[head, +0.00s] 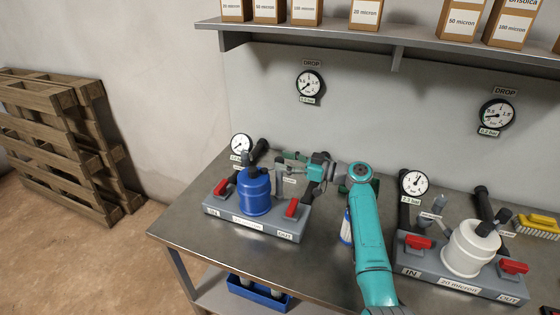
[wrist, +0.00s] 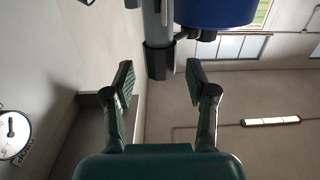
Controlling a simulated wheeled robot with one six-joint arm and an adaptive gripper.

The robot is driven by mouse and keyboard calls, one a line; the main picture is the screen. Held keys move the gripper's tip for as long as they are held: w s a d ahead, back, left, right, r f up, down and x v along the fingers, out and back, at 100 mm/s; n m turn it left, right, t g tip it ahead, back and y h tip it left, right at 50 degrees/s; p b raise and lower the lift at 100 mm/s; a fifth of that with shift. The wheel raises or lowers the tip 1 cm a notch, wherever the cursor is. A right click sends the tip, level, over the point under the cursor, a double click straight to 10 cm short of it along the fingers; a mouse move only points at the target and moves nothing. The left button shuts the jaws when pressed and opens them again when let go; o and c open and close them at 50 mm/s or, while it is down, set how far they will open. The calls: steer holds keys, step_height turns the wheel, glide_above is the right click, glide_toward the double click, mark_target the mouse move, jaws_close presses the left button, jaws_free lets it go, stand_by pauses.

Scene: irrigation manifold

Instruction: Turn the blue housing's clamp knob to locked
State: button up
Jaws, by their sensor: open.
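The blue housing (head: 255,192) stands upright on its grey base at the left of the bench. Its blue body also shows at the top of the wrist view (wrist: 215,12). A grey post (head: 280,182) stands just right of it; in the wrist view it is a grey column (wrist: 153,22) with a dark, faceted end (wrist: 158,60), which may be the clamp knob. My gripper (wrist: 160,88) is open and empty, its fingers to either side of that dark end. In the head view my gripper (head: 292,162) is behind and right of the housing. I cannot read the knob's setting.
Red handles (head: 221,186) flank the blue housing on its base (head: 250,225). A white housing (head: 470,248) on a similar base stands at the right. A shelf (head: 390,40) with boxes hangs above. Bare bench lies in front of the blue unit.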

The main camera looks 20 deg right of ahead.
steer(key=v, duration=0.9)
steer(key=shift+s+d, duration=0.25)
steer(key=shift+d, duration=0.05)
steer(key=shift+a, duration=0.15)
